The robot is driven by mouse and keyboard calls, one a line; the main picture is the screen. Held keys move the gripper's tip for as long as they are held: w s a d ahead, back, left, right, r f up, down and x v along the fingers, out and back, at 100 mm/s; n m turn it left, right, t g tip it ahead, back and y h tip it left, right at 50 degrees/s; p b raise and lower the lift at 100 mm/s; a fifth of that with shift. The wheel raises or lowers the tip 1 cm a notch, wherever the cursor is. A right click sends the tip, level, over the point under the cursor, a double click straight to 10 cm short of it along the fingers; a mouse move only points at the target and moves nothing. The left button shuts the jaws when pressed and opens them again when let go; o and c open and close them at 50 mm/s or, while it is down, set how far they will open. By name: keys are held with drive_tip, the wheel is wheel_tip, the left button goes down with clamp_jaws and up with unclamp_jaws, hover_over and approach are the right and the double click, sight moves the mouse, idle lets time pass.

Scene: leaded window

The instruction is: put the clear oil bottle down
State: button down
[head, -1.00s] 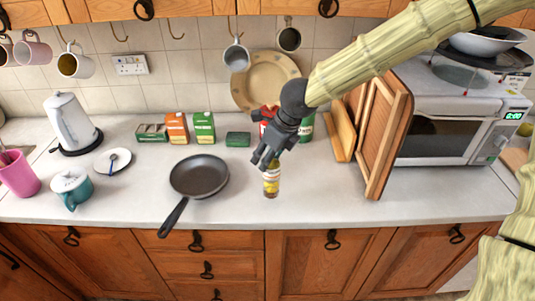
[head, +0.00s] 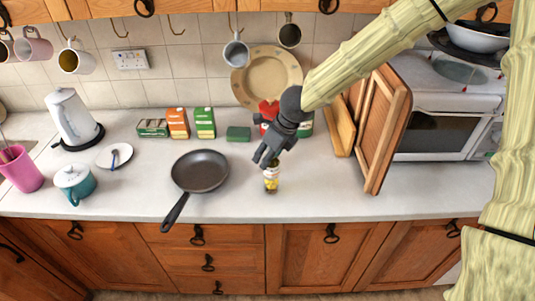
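The clear oil bottle (head: 271,182) is small, with yellow contents and a pale label. It is upright over the front middle of the worktop, right of the frying pan. My gripper (head: 267,158) comes down from the upper right, with its dark fingers around the upper part of the bottle. It looks shut on the bottle, and the fingers hide much of the neck. The bottle's base looks at or very near the worktop (head: 235,208); I cannot tell whether it touches.
A black frying pan (head: 200,171) lies to the left. Green and orange boxes (head: 178,123), a green tin (head: 238,134) and a red item (head: 268,112) stand behind. Wooden boards (head: 385,130) lean beside the microwave (head: 440,118) at right. The worktop right of the bottle is clear.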

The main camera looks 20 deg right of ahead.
drive_tip(key=shift+f, duration=0.1)
drive_tip(key=c, duration=0.7)
unclamp_jaws()
drive_tip(key=shift+s+d+r, duration=0.1)
drive_tip(key=shift+s+r, duration=0.05)
drive_tip(key=shift+r, duration=0.55)
drive_tip(key=v, duration=1)
drive_tip(key=shift+s+d+r+b, duration=0.1)
drive_tip(key=shift+r+b, duration=0.25)
drive_tip(key=shift+f, duration=0.1)
